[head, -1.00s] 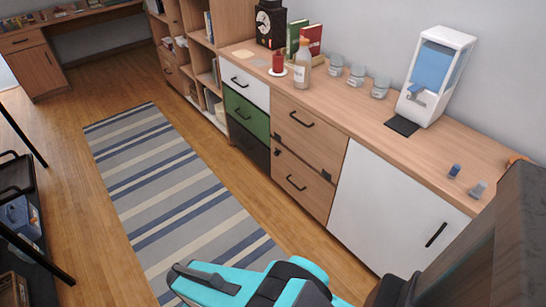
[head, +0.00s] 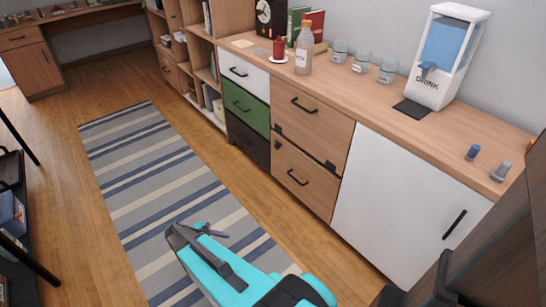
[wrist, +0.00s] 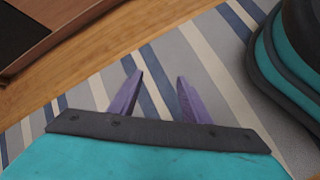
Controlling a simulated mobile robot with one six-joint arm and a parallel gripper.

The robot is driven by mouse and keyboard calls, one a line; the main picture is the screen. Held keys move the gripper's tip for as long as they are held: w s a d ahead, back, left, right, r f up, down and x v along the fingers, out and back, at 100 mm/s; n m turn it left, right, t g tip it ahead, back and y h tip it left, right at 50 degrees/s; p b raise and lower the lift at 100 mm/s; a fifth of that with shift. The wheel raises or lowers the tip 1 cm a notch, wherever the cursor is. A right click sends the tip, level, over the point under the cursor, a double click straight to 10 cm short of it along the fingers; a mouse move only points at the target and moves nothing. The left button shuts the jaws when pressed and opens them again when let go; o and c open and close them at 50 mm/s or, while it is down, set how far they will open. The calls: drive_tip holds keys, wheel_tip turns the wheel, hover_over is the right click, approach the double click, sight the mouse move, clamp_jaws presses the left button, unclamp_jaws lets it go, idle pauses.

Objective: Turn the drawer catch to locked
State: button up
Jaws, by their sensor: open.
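Two wooden drawers, an upper one (head: 320,128) and a lower one (head: 312,182), sit in the low cabinet, each with a black bar handle. Small dark fittings sit at the seam between them: one at the left edge (head: 278,130) and one near the right edge (head: 330,167). Either may be the catch; they are too small to tell which way they are turned. My gripper (head: 215,233) is over the striped rug, in front of and apart from the drawers. Its purple fingers also show in the wrist view (wrist: 159,76), spread with nothing between them.
A white door (head: 395,205) is right of the drawers. White, green (head: 245,106) and black drawers are left of them. The countertop holds a bottle (head: 304,55), jars and a drink dispenser (head: 445,60). The striped rug (head: 150,180) lies on open floor. A black rack (head: 12,210) stands at left.

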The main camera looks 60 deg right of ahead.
drive_tip(key=w+d+r+n+h+b, duration=0.1)
drive_tip(key=w+d+n+h+b, duration=0.25)
drive_tip(key=d, duration=0.75)
drive_tip(key=w+d+n+h+b, duration=0.15)
drive_tip(key=w+d+b, duration=0.4)
drive_tip(key=d, duration=0.55)
drive_tip(key=w+d+r+n+h+b, duration=0.1)
drive_tip(key=w+d+r+h+b, duration=0.1)
drive_tip(key=d, duration=0.7)
drive_tip(key=w+d+r+n+g+h+b, duration=0.1)
drive_tip(key=w+d+r+h+b, duration=0.1)
drive_tip(key=d+r+b, duration=0.3)
drive_tip(key=d+r+h, duration=0.1)
drive_tip(key=d+r, duration=0.1)
drive_tip(key=d, duration=0.2)
drive_tip(key=shift+w+r+n, duration=0.2)
drive_tip(key=shift+r+n, duration=0.1)
drive_tip(key=shift+n, duration=0.1)
drive_tip(key=shift+d, duration=0.25)
drive_tip(key=b+x, duration=0.4)
drive_tip(key=x, duration=0.9)
drive_tip(key=shift+s+d+r, duration=0.2)
drive_tip(key=shift+s, duration=0.05)
